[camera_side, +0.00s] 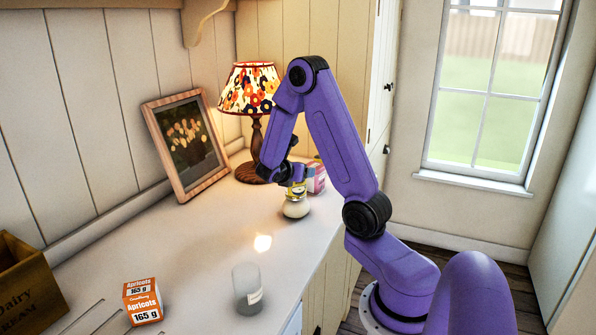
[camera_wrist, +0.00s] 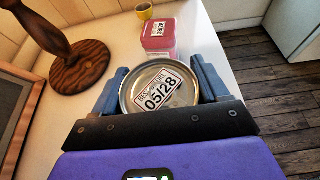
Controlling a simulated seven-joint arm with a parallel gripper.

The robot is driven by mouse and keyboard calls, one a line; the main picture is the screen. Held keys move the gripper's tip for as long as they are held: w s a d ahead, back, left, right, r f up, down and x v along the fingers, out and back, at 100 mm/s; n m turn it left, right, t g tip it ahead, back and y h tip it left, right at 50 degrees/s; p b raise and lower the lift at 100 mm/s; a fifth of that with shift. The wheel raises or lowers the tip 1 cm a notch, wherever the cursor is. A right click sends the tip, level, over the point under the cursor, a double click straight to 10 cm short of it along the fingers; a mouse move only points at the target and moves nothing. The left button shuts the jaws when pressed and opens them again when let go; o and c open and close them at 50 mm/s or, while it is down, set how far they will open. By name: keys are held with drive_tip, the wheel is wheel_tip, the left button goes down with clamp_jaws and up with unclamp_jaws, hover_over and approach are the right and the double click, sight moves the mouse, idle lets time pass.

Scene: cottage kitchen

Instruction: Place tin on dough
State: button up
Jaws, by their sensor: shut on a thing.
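My gripper (camera_wrist: 160,80) is shut on a round tin (camera_wrist: 157,92), with one finger on each side of it. In the wrist view the tin's metal top carries a white label reading 05/28. In the side view the tin (camera_side: 297,189) shows a yellow side and hangs upright below my gripper (camera_side: 292,181). The pale, rounded dough (camera_side: 295,208) sits on the counter directly under the tin in the side view. The tin and dough look very close; I cannot tell whether they touch. The dough is hidden in the wrist view.
A lamp (camera_side: 256,150) and picture frame (camera_side: 186,142) stand left. An apricots box (camera_side: 142,302), glass jar (camera_side: 247,291) and wooden crate (camera_side: 25,290) are nearer. The middle counter is clear.

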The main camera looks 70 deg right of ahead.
drive_tip(key=shift+f, duration=0.2)
drive_tip(key=o, duration=1.3)
drive_tip(key=shift+r, duration=0.1)
